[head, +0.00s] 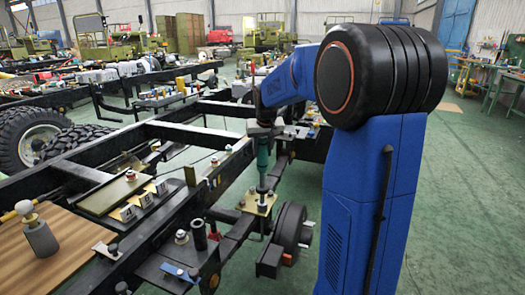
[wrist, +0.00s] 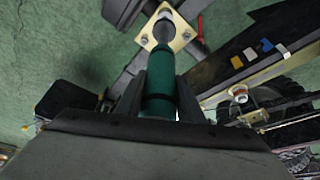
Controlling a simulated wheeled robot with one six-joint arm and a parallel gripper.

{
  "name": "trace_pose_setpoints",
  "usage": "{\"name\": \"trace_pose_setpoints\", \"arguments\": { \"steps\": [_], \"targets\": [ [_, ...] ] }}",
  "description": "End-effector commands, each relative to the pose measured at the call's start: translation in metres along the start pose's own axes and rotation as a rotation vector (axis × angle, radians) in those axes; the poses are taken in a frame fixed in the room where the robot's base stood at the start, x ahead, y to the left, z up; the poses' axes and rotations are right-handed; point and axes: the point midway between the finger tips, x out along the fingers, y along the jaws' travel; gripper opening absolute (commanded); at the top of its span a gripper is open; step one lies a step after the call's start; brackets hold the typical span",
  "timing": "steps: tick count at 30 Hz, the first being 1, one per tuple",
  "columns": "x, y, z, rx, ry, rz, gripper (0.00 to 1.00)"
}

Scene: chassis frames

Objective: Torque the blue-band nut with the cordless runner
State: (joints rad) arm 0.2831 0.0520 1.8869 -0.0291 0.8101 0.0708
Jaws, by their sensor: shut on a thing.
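My gripper (head: 263,132) is shut on a teal cylindrical tool, the cordless runner (head: 262,160), held upright with its thin end down. In the wrist view my gripper (wrist: 158,92) has dark fingers on both sides of the runner (wrist: 161,72). The runner's lower end is over a cream plate (head: 268,205) on the chassis frame; I cannot tell whether it touches a nut. The wrist view shows the plate (wrist: 183,40) with several nuts or bolts at its corners, and the runner's tip hides part of it. I cannot make out a blue band on any nut.
Dark chassis rails (head: 210,125) carry brackets and small fittings. A blue plate (head: 180,271) with a bolt lies at front. A wooden board (head: 50,250) is at left, and a dark wheel (head: 290,226) is right of the cream plate. Green floor (head: 460,200) is open at right.

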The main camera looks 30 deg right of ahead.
Motion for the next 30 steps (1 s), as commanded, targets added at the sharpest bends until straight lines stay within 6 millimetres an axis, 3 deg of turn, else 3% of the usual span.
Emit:
{"name": "trace_pose_setpoints", "arguments": {
  "steps": [30],
  "targets": [
    [0.0052,0.0000,0.0019,0.000,0.000,0.000,0.00]
  ]
}}
